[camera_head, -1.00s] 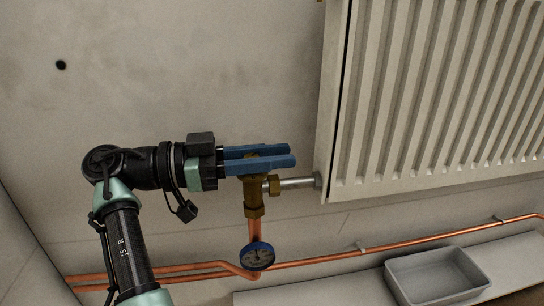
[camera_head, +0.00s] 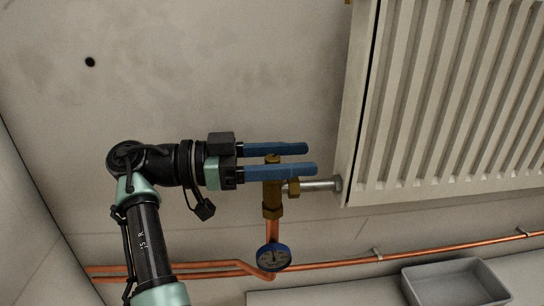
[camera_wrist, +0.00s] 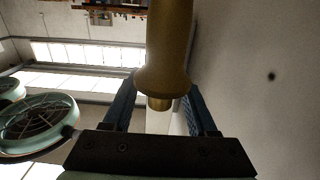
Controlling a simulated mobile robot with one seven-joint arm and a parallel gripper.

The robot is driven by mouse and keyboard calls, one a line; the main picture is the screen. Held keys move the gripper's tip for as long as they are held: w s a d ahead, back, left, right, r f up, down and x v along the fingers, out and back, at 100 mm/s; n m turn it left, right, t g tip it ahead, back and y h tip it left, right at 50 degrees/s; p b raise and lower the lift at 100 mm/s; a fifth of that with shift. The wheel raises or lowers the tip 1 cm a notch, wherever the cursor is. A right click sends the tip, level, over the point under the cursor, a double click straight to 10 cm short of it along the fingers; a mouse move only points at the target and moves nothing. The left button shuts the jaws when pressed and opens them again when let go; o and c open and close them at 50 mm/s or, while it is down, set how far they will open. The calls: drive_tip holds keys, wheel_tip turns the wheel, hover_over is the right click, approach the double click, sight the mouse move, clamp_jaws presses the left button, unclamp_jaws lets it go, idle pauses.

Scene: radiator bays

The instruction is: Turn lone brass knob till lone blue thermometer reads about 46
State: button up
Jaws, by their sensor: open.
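The brass knob (camera_head: 272,159) sits at the top of a brass valve (camera_head: 273,198) on an upright copper pipe, left of the radiator. My gripper (camera_head: 310,159) reaches in from the left. Its two blue fingers are open, one on each side of the knob, with gaps visible. In the wrist view brass valve parts (camera_wrist: 168,50) stand between the open fingers. The blue thermometer (camera_head: 273,257) is a round dial with a blue rim below the valve. Its needle seems to point roughly upward, but the numbers are too small to read.
A white ribbed radiator (camera_head: 440,100) fills the right, joined to the valve by a short metal pipe (camera_head: 318,186). Copper pipes (camera_head: 400,254) run along the lower wall. A grey tray (camera_head: 455,284) stands at the lower right. The wall above my gripper is clear.

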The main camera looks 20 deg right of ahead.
drive_tip(key=b+v, duration=0.1)
drive_tip(key=v, duration=1)
drive_tip(key=shift+a, duration=0.35)
drive_tip(key=shift+w, duration=0.1)
